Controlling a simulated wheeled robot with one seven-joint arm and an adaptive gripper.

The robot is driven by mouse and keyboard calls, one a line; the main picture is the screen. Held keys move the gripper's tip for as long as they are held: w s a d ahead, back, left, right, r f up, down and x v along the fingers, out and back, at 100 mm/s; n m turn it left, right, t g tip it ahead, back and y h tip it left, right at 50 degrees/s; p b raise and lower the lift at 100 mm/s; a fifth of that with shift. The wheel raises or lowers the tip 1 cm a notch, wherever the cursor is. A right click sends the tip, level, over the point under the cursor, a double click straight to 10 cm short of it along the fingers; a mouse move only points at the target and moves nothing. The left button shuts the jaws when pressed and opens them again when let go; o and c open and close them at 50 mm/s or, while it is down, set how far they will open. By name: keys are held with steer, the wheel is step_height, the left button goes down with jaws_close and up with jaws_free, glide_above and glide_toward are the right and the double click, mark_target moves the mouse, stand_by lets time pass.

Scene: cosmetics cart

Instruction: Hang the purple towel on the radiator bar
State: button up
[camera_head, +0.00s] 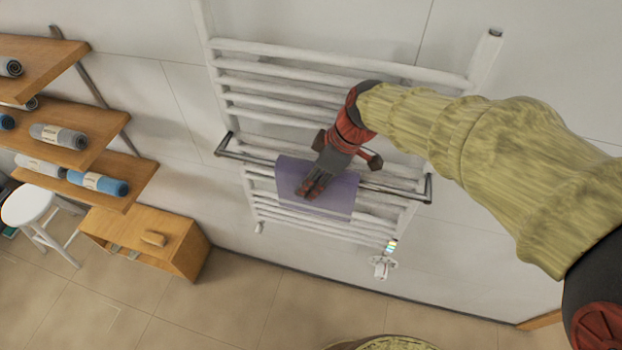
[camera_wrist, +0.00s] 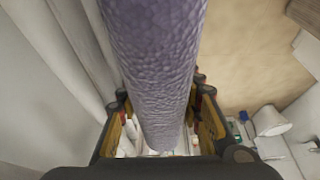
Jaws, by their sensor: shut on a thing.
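The purple towel (camera_head: 338,196) is spread flat at the chrome bar (camera_head: 395,192) on the front of the white radiator. In the wrist view the towel (camera_wrist: 155,70) runs as a broad purple band between the fingers of my gripper (camera_wrist: 160,128). The fingertips are partly hidden by the towel.
White radiator rungs (camera_head: 290,72) rise behind the bar. A valve (camera_head: 382,266) sits below it. At left are wooden shelves (camera_head: 95,150) with rolled towels, a white stool (camera_head: 30,205) and a wooden cabinet (camera_head: 185,235). The floor (camera_head: 230,310) below the radiator is mostly clear.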

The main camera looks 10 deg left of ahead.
steer(key=o, duration=1.3)
steer(key=v, duration=1.2)
steer(key=s+d+m+t+h, duration=0.1)
steer(key=s+d+m, duration=0.3)
steer(key=d, duration=0.4)
steer(key=s+d+f+m+t+h, duration=0.1)
steer(key=s+d+m+t+h, duration=0.1)
steer(key=s+d+m, duration=0.3)
steer(key=s+d+m+t+h, duration=0.1)
steer(key=s+d+m+t, duration=0.1)
steer(key=s+d+m, duration=0.3)
steer(key=shift+s+d+f+m+h, duration=0.1)
steer(key=shift+d+f+m+h, duration=0.1)
steer(key=shift+d+m, duration=0.95)
steer(key=shift+d+f+m+h, duration=0.15)
steer(key=shift+d+m, duration=0.3)
steer(key=shift+d, duration=1.3)
